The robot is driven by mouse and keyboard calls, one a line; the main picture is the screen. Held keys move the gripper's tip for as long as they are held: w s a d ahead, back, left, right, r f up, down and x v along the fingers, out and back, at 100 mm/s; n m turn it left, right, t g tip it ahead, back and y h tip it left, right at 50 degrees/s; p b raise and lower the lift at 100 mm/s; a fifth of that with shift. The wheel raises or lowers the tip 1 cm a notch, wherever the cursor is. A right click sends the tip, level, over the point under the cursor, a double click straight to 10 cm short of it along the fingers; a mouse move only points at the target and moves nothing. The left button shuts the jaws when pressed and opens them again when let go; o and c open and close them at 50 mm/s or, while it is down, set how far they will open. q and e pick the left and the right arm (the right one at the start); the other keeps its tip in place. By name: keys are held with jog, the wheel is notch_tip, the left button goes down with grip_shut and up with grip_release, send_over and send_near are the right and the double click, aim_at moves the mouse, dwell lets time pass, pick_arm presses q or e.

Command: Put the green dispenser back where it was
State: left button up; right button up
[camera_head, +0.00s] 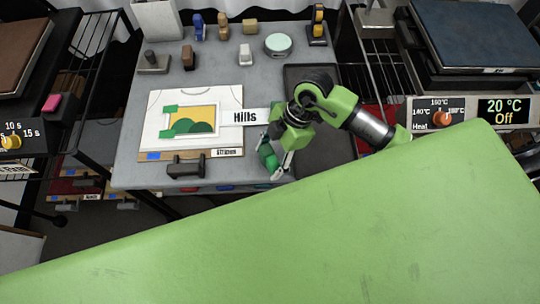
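The green dispenser (268,157) is a small dark green piece at my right gripper, low over the front right part of the grey table (220,60). My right gripper (275,163) points down, with its fingers around the dispenser. It seems shut on it, though the fingers hide part of it. I cannot tell whether the dispenser touches the table. My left gripper is not in view.
Blue (198,27), tan (223,26) and brown (188,57) pieces stand at the table's back, with a round mint-lidded tin (278,44). A dark handled tool (186,166) lies at the front edge. A heat press (475,40) stands right.

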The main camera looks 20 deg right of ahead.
jog(key=shift+o, duration=0.5)
jog(key=shift+r, duration=0.2)
jog(key=b+v, duration=0.1)
jog(key=v, duration=1.1)
